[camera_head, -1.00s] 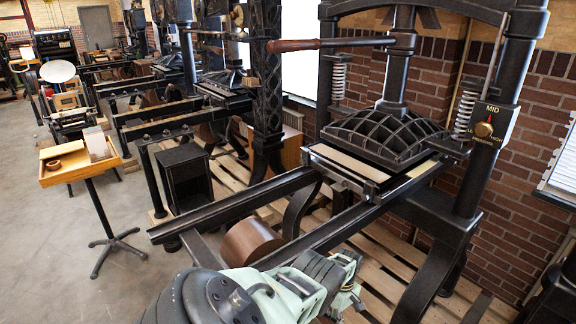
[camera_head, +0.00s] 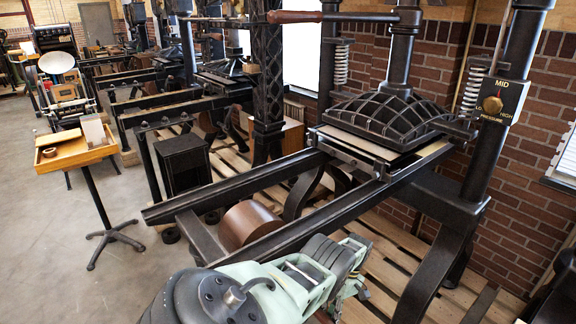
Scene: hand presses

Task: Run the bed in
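The near hand press has a dark ribbed platen (camera_head: 385,117). The bed (camera_head: 362,149) shows as a pale strip with a dark edge under the platen's near side. Two dark rails (camera_head: 232,186) run from it toward the lower left. A brown drum (camera_head: 249,226) sits between and below the rails. My arm, pale green and grey, comes in from the bottom, left of the middle, and reaches right, below the near rail. Its hand end is around the lower middle, but its fingertips are not clear. Any crank handle there is hidden behind the arm. No second gripper shows.
A wooden bar handle (camera_head: 310,16) crosses above the platen. A pressure dial plate (camera_head: 497,101) is on the right post. A wooden tray on a stand (camera_head: 73,152) is at the left. More presses stand behind. Slatted pallets (camera_head: 400,264) lie under the press.

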